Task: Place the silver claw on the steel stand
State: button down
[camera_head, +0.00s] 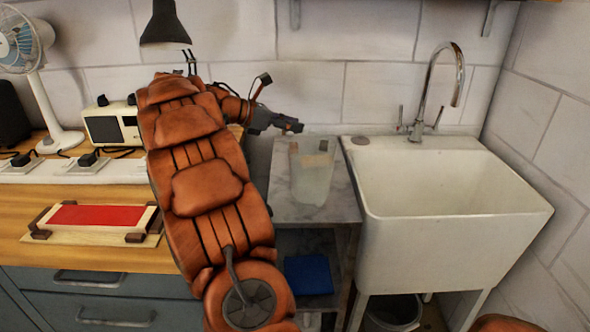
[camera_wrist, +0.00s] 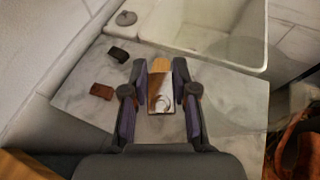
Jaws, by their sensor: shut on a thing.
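My gripper (camera_head: 292,126) is over the back part of a small grey marble-topped stand (camera_head: 345,205) beside the sink. I cannot tell whether this is the steel stand. In the wrist view my gripper (camera_wrist: 160,98) is shut on a small piece with a silvery lower part and a tan and brown upper part (camera_wrist: 160,102), apparently the silver claw. The marble top (camera_wrist: 75,115) shows beneath it. The held piece is too small to make out in the head view, and I cannot tell its height above the marble.
A translucent container (camera_head: 312,178) stands on the marble top. A dark block (camera_wrist: 118,54) and a brown block (camera_wrist: 101,91) lie there too. A white sink (camera_head: 455,190) adjoins on the right. A wooden bench (camera_head: 60,260) with a red-topped tray (camera_head: 85,239) is left.

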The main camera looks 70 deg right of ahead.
notch_tip(320, 180, down, 13)
jog(key=shift+f+b, duration=0.1)
jog(key=shift+b, duration=0.65)
jog(key=c, duration=0.9)
grip_release()
jog(key=shift+w, duration=0.1)
jog(key=shift+w+a+r, duration=0.2)
jog(key=shift+w+r, duration=0.05)
jog(key=v, duration=1.1)
jog(key=shift+a+p, duration=0.2)
jog(key=shift+p, duration=0.2)
